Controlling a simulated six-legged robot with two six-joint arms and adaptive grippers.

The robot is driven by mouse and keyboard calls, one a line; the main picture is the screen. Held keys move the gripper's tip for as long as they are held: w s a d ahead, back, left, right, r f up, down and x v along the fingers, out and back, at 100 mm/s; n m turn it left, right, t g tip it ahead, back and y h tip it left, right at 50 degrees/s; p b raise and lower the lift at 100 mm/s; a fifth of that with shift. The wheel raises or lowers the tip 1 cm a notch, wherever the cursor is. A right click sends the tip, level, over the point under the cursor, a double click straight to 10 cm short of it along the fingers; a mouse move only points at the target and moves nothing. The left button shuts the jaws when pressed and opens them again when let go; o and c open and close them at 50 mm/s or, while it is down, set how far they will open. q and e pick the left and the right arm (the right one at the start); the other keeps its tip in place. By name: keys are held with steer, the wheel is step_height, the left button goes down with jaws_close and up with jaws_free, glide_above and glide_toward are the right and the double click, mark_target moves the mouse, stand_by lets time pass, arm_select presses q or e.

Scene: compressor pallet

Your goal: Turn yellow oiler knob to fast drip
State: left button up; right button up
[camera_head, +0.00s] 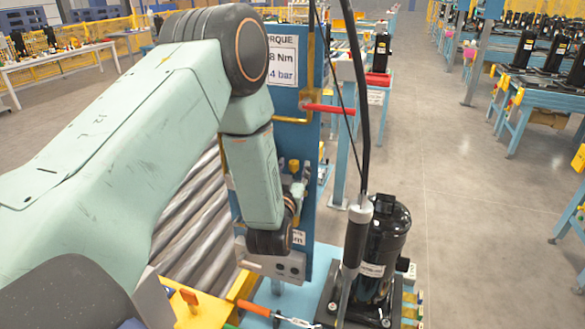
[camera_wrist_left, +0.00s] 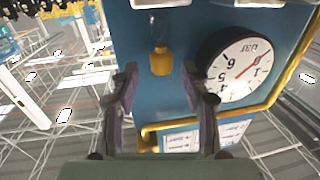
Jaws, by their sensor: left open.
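The yellow oiler knob (camera_wrist_left: 160,62) shows in the left wrist view on the blue panel (camera_wrist_left: 170,20). In the head view a small yellow knob (camera_head: 294,165) shows just above my left gripper (camera_head: 296,195). The left arm comes in from the left and hides much of the panel. In the wrist view my left gripper (camera_wrist_left: 160,84) is open, with one finger on each side of the knob in the picture. I see no contact, and the gap in depth is hard to tell. My right gripper is not in view.
A round gauge (camera_wrist_left: 240,65) and a yellow pipe (camera_wrist_left: 260,108) lie close to the fingers. A red valve handle (camera_head: 328,108) sticks out higher up. A hanging tool (camera_head: 357,240) and a black compressor (camera_head: 385,245) stand to the right. An orange-handled tool (camera_head: 256,308) lies below.

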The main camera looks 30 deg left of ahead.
arm_select(q)
steer(key=shift+w+a+f, duration=0.35)
steer(key=c, duration=0.3)
steer(key=shift+s+d+r, duration=0.15)
steer(key=shift+d+r, duration=0.05)
steer(key=shift+d, duration=0.05)
steer(key=c, duration=0.6)
steer(key=shift+a, duration=0.1)
jaws_close()
steer(key=shift+w+d+n+g+y+b, duration=0.15)
steer(key=shift+n+g+y+b, duration=0.15)
steer(key=shift+y+b, duration=0.2)
steer(key=shift+w+d+n+g+y+b, duration=0.1)
steer(key=shift+n+g+y+b, duration=0.1)
steer(key=shift+n+y+b, duration=0.3)
steer(key=shift+w+d+r+n+g+y+b, duration=0.1)
steer(key=shift+n+g+y+b, duration=0.1)
steer(key=shift+n+g+y, duration=0.4)
steer(key=shift+d+n+g+y+b, duration=0.1)
steer(key=shift+n+g+y+b, duration=0.15)
steer(key=shift+y, duration=0.55)
steer(key=shift+n+g+y, duration=0.55)
steer(key=shift+n+y, duration=0.05)
steer(key=shift+n, duration=0.05)
